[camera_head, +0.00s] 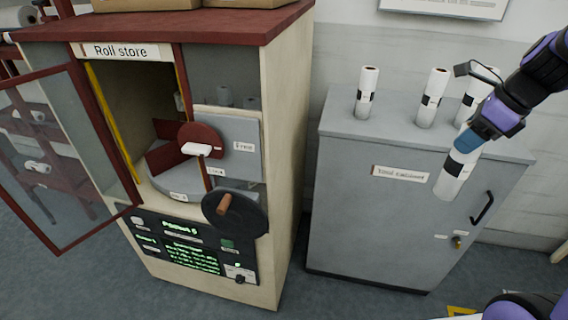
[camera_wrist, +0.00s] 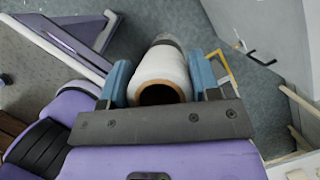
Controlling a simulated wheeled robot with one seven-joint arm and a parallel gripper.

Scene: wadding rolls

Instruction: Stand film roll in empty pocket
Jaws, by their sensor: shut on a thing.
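A white film roll with a dark band (camera_head: 455,172) is held by my gripper (camera_head: 476,132) in front of the grey cabinet's right side. The roll hangs slightly tilted, its lower end free in the air. In the wrist view the roll (camera_wrist: 160,72) sits between the two blue fingers of my gripper (camera_wrist: 160,82), its hollow core end facing the camera. The roll store (camera_head: 160,120) stands at the left with its glass door open. Inside is a round turntable (camera_head: 215,183) with dark red dividers (camera_head: 170,147). Its pockets are partly hidden, so I cannot tell which is empty.
Three rolls stand on the tool cabinet (camera_head: 340,125): left (camera_head: 366,92), middle (camera_head: 432,98) and right (camera_head: 476,95), the last partly behind my arm. The open glass door (camera_head: 62,160) juts out left. A dark handwheel (camera_head: 235,213) sticks out of the store's front. Floor between the cabinets is narrow.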

